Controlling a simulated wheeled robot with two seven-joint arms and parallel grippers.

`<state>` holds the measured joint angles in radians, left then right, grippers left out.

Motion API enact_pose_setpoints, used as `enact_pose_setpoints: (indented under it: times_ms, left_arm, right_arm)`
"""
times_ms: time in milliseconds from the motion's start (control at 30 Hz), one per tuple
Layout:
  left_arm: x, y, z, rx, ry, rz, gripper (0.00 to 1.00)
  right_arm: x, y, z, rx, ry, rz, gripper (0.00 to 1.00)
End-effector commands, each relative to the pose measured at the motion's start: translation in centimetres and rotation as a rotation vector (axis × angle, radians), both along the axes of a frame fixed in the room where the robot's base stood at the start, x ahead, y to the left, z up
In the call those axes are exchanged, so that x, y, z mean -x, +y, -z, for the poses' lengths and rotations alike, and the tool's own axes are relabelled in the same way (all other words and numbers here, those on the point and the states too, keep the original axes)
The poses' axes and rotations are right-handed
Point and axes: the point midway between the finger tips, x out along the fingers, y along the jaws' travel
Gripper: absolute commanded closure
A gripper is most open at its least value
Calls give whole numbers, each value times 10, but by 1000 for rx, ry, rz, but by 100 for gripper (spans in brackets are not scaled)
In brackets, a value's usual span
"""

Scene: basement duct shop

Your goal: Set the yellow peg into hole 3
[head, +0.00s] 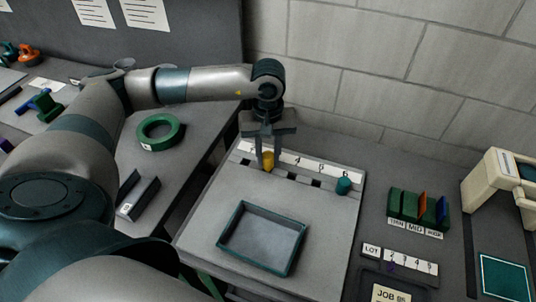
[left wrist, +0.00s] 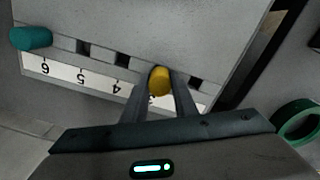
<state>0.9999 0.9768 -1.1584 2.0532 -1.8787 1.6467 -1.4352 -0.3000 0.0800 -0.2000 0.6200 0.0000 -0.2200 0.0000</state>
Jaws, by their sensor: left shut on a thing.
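The yellow peg (head: 268,161) is upright between the fingers of my left gripper (head: 267,158), which is shut on it. In the left wrist view the yellow peg (left wrist: 159,80) is in line with the row of square holes, just past the hole by label 4, where the third hole lies. The gripper fingers (left wrist: 160,95) hide the label there, and I cannot tell whether the peg's lower end is in the hole. The pale board (head: 205,222) has number labels along its back edge; 4, 5 and 6 are readable. My right gripper is not in view.
A teal peg (head: 343,185) stands by label 6. The holes by 4 and 5 look empty. An empty grey tray (head: 247,262) lies on the board's front. A green ring (head: 160,131) lies on the left table. A rack of coloured cards (head: 418,208) stands to the right.

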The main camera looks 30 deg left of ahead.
Motion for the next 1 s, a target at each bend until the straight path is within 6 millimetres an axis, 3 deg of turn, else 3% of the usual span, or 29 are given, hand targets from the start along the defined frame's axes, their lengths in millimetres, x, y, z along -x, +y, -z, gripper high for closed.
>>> enact_pose_setpoints:
  times_ms: [733,767,833,1000]
  left_arm:
    - [0,1,22,-3,1,-1,97]
    - [0,1,23,-3,1,-1,72]
    - [0,1,22,-3,1,-2,55]
    - [0,1,22,-2,1,-1,53]
  right_arm:
    - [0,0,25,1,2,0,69]
    - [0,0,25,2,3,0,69]
    - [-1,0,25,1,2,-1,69]
    - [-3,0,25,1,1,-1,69]
